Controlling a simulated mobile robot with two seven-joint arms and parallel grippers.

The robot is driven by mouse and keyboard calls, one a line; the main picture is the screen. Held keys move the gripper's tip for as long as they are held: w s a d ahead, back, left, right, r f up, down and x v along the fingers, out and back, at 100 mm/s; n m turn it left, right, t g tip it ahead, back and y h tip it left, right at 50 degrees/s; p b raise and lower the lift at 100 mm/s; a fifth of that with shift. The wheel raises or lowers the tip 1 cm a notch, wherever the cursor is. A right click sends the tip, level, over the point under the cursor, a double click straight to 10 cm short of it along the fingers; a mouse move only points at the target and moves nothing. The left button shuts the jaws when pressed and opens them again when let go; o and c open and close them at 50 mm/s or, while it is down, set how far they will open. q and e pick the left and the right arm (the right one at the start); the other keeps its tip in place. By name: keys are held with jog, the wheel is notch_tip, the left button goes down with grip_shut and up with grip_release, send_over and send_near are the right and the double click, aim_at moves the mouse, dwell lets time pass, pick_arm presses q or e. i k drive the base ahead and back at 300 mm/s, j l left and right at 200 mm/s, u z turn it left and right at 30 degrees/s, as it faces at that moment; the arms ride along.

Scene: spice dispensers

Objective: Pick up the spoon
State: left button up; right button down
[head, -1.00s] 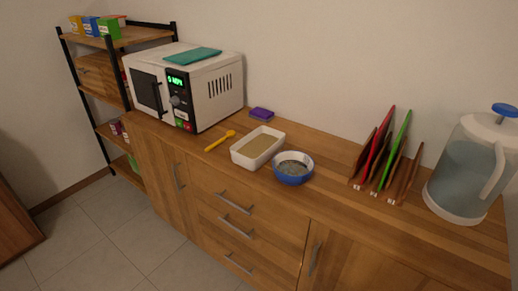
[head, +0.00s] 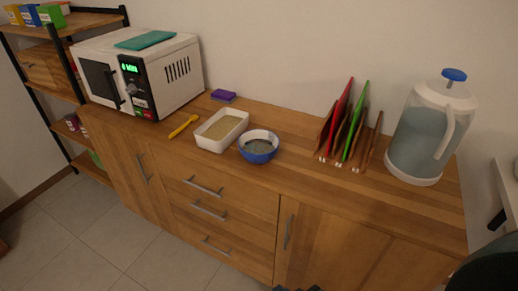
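A yellow spoon (head: 183,126) lies on the wooden sideboard top (head: 290,132), between the microwave and a white rectangular dish. Nothing covers it. Neither of my grippers can be made out in the head view. A small dark shape shows at the bottom edge, too cut off to identify.
The white dish (head: 220,145) holds something tan, and a blue bowl (head: 258,158) with grey contents stands beside it. A white microwave (head: 175,82) stands to the left, and a purple item (head: 223,96) lies behind the dish. A rack of boards (head: 348,149) and a jug (head: 418,175) stand right.

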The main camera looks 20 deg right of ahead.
aim_at(193, 118)
jog(key=z, duration=0.45)
jog(key=i+j+z, duration=0.1)
jog(key=z, duration=0.3)
jog(key=i+j+z, duration=0.1)
jog(key=j+z, duration=0.5)
jog(key=z, duration=0.15)
jog(key=j+z, duration=0.35)
jog(key=j, duration=0.75)
